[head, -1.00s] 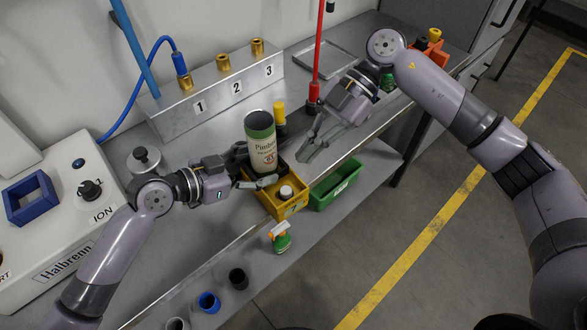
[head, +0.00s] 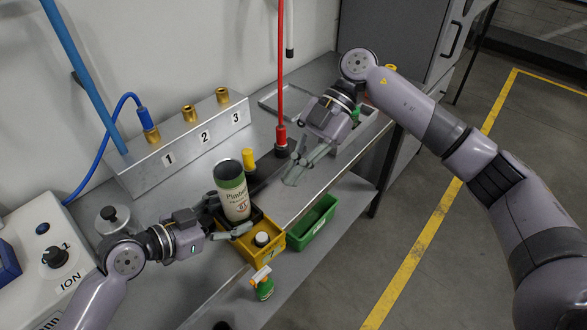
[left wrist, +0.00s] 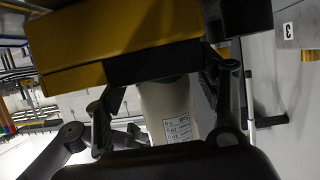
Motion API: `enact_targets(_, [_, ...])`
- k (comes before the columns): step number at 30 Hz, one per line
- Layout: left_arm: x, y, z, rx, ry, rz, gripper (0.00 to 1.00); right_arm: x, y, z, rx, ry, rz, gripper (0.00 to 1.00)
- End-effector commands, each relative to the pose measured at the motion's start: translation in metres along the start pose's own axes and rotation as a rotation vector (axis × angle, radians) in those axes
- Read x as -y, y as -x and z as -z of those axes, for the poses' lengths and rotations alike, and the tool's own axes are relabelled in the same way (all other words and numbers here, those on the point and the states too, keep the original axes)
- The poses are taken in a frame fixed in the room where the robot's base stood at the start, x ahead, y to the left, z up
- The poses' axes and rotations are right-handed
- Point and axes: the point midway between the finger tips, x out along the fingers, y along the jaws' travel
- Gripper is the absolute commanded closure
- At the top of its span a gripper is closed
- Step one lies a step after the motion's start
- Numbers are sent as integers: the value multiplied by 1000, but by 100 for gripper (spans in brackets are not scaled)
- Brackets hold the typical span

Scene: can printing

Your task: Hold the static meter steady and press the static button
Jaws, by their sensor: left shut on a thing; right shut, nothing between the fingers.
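I cannot pick out the static meter or its button for certain. My left gripper (head: 222,218) is shut around the lower part of a cream and green printed can (head: 235,197). The can is upright and open at the top, at the back of a yellow bin (head: 273,244). In the left wrist view, the pale can with small print (left wrist: 170,110) shows between the fingers, beside the yellow bin (left wrist: 120,40). My right gripper (head: 294,181) is shut and empty over the bench, right of the can and apart from it. A dark flat object (head: 270,170) lies between them, partly hidden.
A yellow-capped post (head: 248,158) stands behind the can. A red rod (head: 281,80) rises behind my right gripper. A metal block with brass fittings (head: 185,150) is at the back left.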

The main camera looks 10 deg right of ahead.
Motion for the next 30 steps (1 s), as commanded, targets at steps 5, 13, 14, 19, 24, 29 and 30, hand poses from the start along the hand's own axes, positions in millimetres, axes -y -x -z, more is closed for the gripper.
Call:
enact_targets(5, [0, 0, 0, 0, 1, 0, 30, 0, 0, 0, 0, 0, 0, 100])
enact_targets(13, [0, 0, 0, 0, 1, 0, 12, 0, 0, 0, 0, 0, 0, 100])
enact_targets(14, [0, 0, 0, 0, 1, 0, 12, 0, 0, 0, 0, 0, 0, 100])
enact_targets(19, [0, 0, 0, 0, 0, 0, 12, 0, 0, 0, 0, 0, 0, 100])
enact_targets(24, [0, 4, -1, 1, 0, 1, 12, 0, 0, 0, 0, 0, 0, 100])
enact_targets(29, [1, 24, -1, 3, -2, 2, 12, 0, 0, 0, 0, 0, 0, 100])
enact_targets(30, [0, 32, -2, 5, -3, 2, 12, 0, 0, 0, 0, 0, 0, 100])
